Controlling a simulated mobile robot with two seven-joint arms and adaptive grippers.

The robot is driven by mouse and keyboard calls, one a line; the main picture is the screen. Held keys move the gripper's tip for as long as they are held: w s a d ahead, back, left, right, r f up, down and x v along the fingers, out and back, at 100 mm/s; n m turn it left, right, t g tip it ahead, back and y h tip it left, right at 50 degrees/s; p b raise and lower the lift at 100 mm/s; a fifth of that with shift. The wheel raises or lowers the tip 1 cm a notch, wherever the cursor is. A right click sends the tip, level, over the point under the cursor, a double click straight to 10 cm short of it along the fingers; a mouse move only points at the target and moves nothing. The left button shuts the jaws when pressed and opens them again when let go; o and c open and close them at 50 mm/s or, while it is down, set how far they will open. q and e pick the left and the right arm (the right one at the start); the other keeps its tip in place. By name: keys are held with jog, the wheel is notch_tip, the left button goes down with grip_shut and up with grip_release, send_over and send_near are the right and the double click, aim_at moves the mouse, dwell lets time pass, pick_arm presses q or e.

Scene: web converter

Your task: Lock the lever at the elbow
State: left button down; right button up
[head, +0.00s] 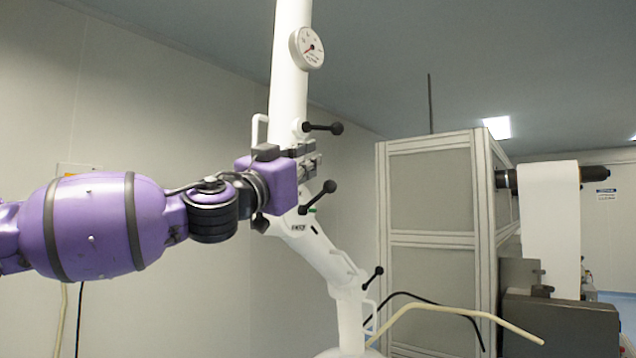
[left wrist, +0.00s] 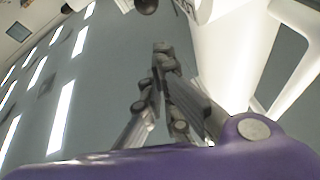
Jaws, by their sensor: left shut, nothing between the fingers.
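A white jointed arm (head: 289,85) stands upright, bent at its elbow in the middle. A black ball-ended lever (head: 318,197) sits at the elbow, slanting up to the right. Another black lever (head: 323,128) is just above it, and a third (head: 373,278) is on the lower joint. My left gripper (head: 312,158) is shut and empty, in front of the white arm between the upper two levers. In the left wrist view the closed fingertips (left wrist: 162,48) are beside the white tube (left wrist: 228,55). A dark ball knob (left wrist: 146,6) shows at the top; which lever it belongs to is unclear.
A round gauge (head: 307,48) is on the upper tube. A thin white handle loop (head: 257,132) is left of the tube. A grey panelled cabinet (head: 432,190) and a machine (head: 560,318) stand at right. A cream hose (head: 450,308) curves at lower right.

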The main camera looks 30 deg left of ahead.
aim_at(320, 195)
pick_arm(q)
jog(key=w+f, duration=0.1)
jog(key=w+f+b, duration=0.1)
jog(key=w+f, duration=0.1)
jog(key=shift+w+a, duration=0.1)
jog(key=shift+a, duration=0.25)
pick_arm(e)
jog(key=shift+s+d+f, duration=0.25)
jog(key=shift+f, duration=0.4)
pick_arm(q)
jog(key=shift+r, duration=0.1)
pick_arm(e)
jog(key=shift+w, duration=0.15)
